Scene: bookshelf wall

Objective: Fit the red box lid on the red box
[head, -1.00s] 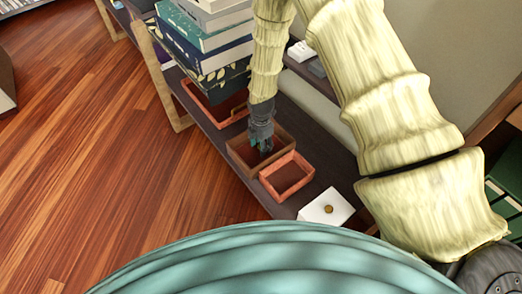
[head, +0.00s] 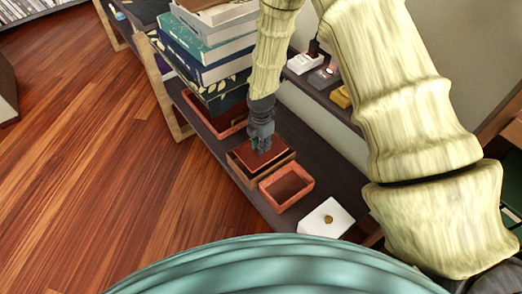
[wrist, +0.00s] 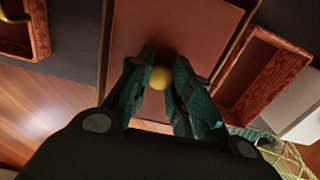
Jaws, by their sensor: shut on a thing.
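My gripper (head: 261,146) is shut on the round yellow knob (wrist: 160,78) of a flat red lid (wrist: 180,32). The lid also shows in the head view (head: 254,162), level over a brown open tray (head: 282,164). The tray's edges show on both sides of the lid in the wrist view; I cannot tell how far the lid is above it. An open red box (head: 302,187) stands just beside the tray, toward the lower right. It shows at the right in the wrist view (wrist: 262,74), with carved walls. It has no lid on.
Another red tray (head: 232,131) lies near the tall book stack (head: 205,73). Small white, grey and yellow items (head: 341,96) stand on the shelf behind. Wooden floor lies at left.

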